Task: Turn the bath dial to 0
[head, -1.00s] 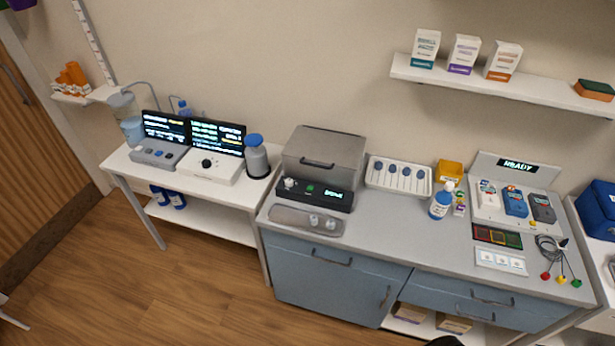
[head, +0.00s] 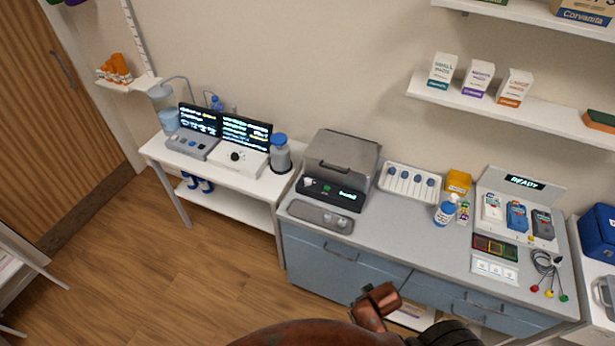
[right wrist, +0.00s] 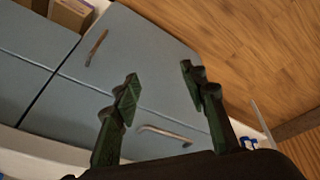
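The grey lidded bath (head: 340,160) stands on the counter with its lid down. Its black front panel (head: 332,194) carries a pale dial (head: 308,182) at the left, a green button and a lit display too small to read. The dial's setting cannot be made out. In the right wrist view my right gripper (right wrist: 160,80) is open and empty, in front of the blue-grey cabinet fronts (right wrist: 150,75), apart from the bath. In the head view a rust-coloured part of my arm (head: 372,303) shows at the bottom. My left gripper is not in view.
A grey tray (head: 320,216) lies in front of the bath. A grey bottle (head: 280,155) and a white box with a black knob (head: 235,156) stand on the left table. A white rack (head: 410,184) is to the right. Handles (right wrist: 165,133) stick out from the cabinet. The floor is clear.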

